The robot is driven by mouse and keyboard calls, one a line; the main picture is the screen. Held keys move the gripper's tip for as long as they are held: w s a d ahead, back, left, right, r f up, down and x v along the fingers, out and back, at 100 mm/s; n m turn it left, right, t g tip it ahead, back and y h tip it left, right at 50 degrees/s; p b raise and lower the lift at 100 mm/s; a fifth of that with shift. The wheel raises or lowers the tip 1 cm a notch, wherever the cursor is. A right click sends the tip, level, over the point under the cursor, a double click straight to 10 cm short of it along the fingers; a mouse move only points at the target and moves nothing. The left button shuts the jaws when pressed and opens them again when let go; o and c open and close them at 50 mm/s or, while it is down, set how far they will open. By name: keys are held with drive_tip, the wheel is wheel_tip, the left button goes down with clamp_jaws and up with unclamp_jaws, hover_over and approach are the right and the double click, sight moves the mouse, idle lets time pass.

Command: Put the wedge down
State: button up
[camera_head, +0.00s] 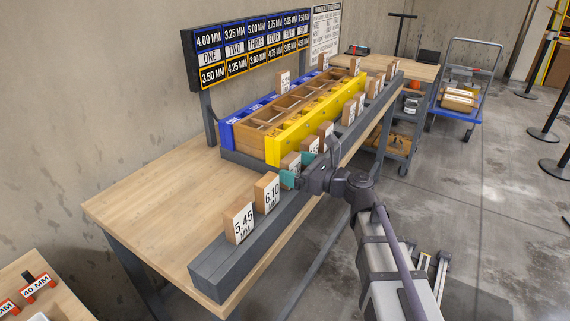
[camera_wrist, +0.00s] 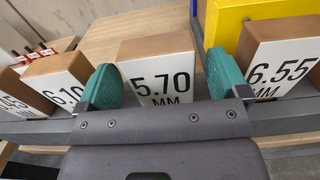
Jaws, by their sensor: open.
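The wedge labelled 5.70 MM (camera_wrist: 158,62) is a brown-topped block with a white label face. In the wrist view it stands upright between the two teal fingers of my gripper (camera_wrist: 163,82). The fingers are open, one on each side of it, with a visible gap at the right. It appears to stand on the dark grey rail (camera_head: 222,275); its foot is hidden behind my gripper. In the head view my gripper (camera_head: 292,178) is at the rail's front side, partly covering this wedge (camera_head: 291,162).
A yellow-fronted sorting bin (camera_head: 315,130) with wooden compartments stands behind the rail. The wooden tabletop (camera_head: 150,195) at left is clear.

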drive_tip(key=v, duration=0.8)
drive_tip(key=s+d+f+n+g+h, duration=0.3)
drive_tip(key=s+f+n+g+h, duration=0.45)
drive_tip(key=f+n, duration=0.65)
drive_tip(key=s+d+f+n+h, duration=0.3)
drive_tip(key=s+d+n+h, duration=0.4)
drive_tip(key=d+n+h, duration=0.2)
wheel_tip(320, 180, up, 18)
drive_tip(key=p, duration=1.8)
drive_tip(key=shift+s+g, duration=0.2)
drive_tip(key=shift+g, duration=0.15)
drive_tip(key=shift+y, duration=0.25)
